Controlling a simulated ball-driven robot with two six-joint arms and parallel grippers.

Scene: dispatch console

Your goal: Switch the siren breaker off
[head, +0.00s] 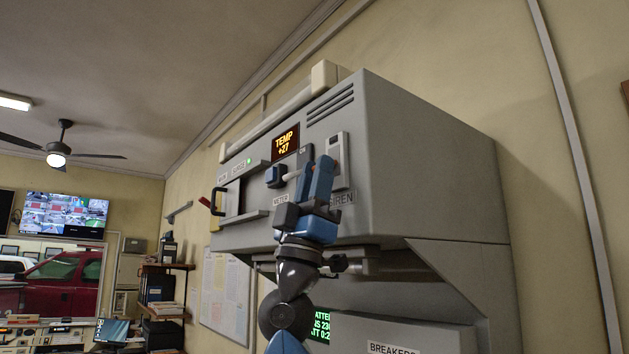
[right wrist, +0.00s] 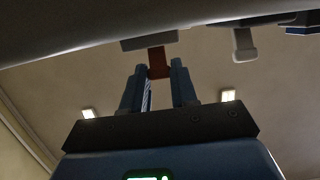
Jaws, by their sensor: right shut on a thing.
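The siren breaker (head: 337,150) is a pale upright plate on the front of the grey cabinet, above a SIREN label (head: 342,198) that is partly covered. My right gripper (head: 323,165) points up in front of it, and its blue fingers hide part of the plate. In the right wrist view my right gripper (right wrist: 160,85) is shut on a red-brown handle (right wrist: 157,60) under a grey housing, which appears to be the breaker's handle. Its exact position is hidden in the head view. My left gripper is in neither view.
Left of the breaker are a blue switch (head: 275,176) by a METER label and a TEMP display (head: 285,142). A red-handled lever (head: 210,204) sits at the cabinet's left end. In the right wrist view a pale lever (right wrist: 242,43) hangs right of the held handle.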

